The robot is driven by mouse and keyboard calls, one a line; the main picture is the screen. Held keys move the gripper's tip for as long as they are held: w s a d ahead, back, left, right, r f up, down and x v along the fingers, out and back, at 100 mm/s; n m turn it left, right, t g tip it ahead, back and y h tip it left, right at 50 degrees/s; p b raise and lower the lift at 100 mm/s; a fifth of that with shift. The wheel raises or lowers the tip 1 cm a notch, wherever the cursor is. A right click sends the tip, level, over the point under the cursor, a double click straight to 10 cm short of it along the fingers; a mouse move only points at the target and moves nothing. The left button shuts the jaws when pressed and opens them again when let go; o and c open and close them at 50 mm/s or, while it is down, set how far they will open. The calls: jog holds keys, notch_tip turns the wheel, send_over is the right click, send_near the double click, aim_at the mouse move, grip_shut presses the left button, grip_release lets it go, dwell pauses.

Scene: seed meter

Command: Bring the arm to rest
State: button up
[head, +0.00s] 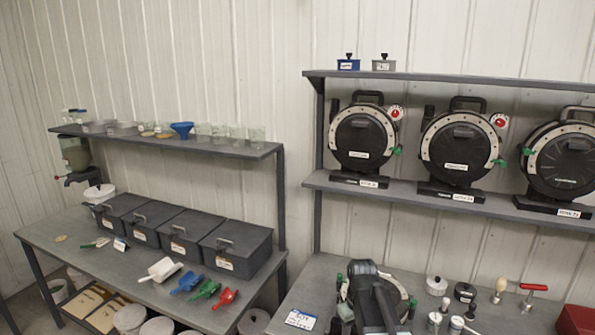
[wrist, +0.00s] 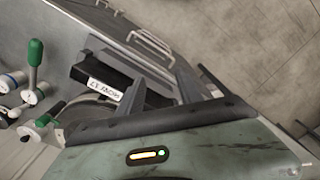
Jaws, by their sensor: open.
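My gripper (wrist: 158,68) shows in the wrist view with its fingers apart and nothing seen between them. A black base with an upside-down label (wrist: 104,87) lies beyond the fingers; whether they touch it I cannot tell. A greenish-grey housing with an orange and a green light fills the bottom of that view. I cannot make out my gripper in the head view. There, a black seed meter (head: 362,285) stands on the right bench (head: 312,285), low in the picture.
Small parts, including a red-handled tool (head: 533,288) and a black knob part (head: 465,292), stand right of the meter. A shelf (head: 400,190) with several meters is above. Lidded bins (head: 235,245) and scoops (head: 188,283) are on the left table. A green-topped post (wrist: 35,60) stands at the wrist view's left.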

jog(key=s+f+m+b, duration=0.4)
jog(key=s+f+b, duration=0.3)
jog(key=s+f, duration=0.1)
jog(key=shift+s+f+m, duration=0.4)
jog(key=shift+f, duration=0.2)
